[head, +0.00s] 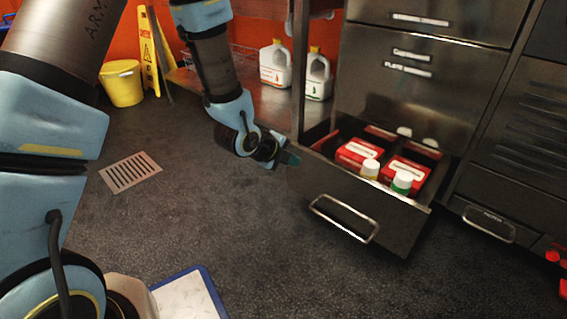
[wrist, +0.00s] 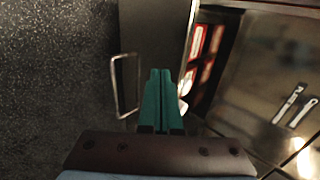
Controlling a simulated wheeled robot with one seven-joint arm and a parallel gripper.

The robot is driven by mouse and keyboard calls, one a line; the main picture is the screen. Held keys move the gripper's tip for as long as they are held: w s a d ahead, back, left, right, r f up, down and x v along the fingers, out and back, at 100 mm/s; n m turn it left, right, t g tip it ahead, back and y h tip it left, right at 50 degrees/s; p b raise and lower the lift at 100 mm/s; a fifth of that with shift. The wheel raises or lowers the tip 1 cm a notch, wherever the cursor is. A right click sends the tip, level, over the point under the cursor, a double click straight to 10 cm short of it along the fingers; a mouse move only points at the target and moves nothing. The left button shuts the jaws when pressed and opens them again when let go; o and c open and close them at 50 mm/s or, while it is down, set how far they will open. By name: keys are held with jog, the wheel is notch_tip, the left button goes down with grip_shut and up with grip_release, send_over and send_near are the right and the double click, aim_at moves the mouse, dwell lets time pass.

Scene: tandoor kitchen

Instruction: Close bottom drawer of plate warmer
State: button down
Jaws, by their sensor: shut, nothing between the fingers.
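The plate warmer (head: 385,95) is a dark metal cabinet at the right of the head view. Its bottom drawer (head: 320,182) stands pulled out, with a metal bar handle (head: 346,219) on its front. Inside lie red boxes (head: 405,171) and small bottles with white caps (head: 402,182). My gripper (head: 292,159) is at the drawer's left front corner; I cannot tell if it touches. In the wrist view the teal fingers (wrist: 158,95) are together and empty, with the drawer handle (wrist: 126,85) to their left and the open drawer beyond.
A shelf with white jugs (head: 275,64) stands left of the cabinet. A yellow bucket (head: 122,83) and wet-floor sign (head: 151,55) are at the back left. A floor drain (head: 130,173) lies in open dark floor. A blue-edged white board (head: 188,296) is at the bottom.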

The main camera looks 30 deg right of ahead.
aim_at(312, 158)
jog(key=d, duration=0.1)
jog(key=d+f+b, duration=0.1)
jog(key=d, duration=0.1)
jog(key=w+d+b, duration=0.1)
jog(key=shift+w+d+f, duration=0.1)
jog(key=shift+d+f, duration=0.2)
jog(key=shift+d, duration=0.05)
jog(key=shift+w+d+r, duration=0.1)
jog(key=shift+d, duration=0.25)
jog(key=shift+d, duration=0.1)
